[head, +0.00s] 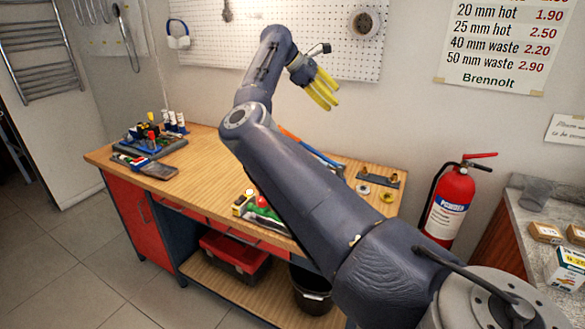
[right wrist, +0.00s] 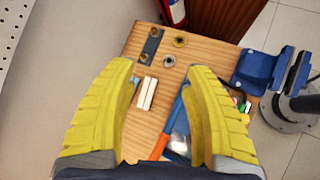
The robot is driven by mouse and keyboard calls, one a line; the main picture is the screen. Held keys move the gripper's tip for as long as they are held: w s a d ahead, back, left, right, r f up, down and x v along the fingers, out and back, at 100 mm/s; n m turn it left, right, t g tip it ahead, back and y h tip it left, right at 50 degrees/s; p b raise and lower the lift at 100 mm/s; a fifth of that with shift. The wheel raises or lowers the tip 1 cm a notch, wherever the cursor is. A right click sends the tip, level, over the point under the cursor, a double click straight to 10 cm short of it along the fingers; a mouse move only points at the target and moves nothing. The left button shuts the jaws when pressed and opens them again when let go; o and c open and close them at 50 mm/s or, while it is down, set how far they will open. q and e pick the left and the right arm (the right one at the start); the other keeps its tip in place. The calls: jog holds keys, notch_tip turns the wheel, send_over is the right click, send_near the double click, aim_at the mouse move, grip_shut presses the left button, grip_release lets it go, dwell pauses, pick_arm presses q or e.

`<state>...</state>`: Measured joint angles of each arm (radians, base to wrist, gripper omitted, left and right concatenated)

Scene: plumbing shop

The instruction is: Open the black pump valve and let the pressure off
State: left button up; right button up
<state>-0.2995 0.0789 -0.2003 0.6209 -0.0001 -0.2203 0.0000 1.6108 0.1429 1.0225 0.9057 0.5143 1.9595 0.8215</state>
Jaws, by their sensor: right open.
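I cannot make out a black pump or its valve in either view. My right arm hides the middle of the workbench (head: 205,150) in the head view, so part of the bench top is out of sight. My right gripper (head: 322,92) has yellow fingers and is raised high above the back of the bench, in front of the pegboard. In the right wrist view its two fingers (right wrist: 157,68) are spread wide with nothing between their tips. Below them lies the wooden bench top (right wrist: 130,107). My left gripper is not in view.
A long blue tool (head: 310,148) lies on the bench behind my arm. A dark plate (head: 383,178) is at the right end. A red extinguisher (head: 449,205) stands right of the bench.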

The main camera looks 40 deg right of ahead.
jog(key=w+a+f+m+t+y, duration=0.55)
jog(key=w+a+f+y, duration=0.2)
jog(key=a, duration=0.25)
jog(key=f, duration=1.7)
jog(key=shift+s+a+f, duration=0.1)
jog(key=shift+s, duration=0.3)
jog(key=shift+c, duration=0.2)
grip_shut()
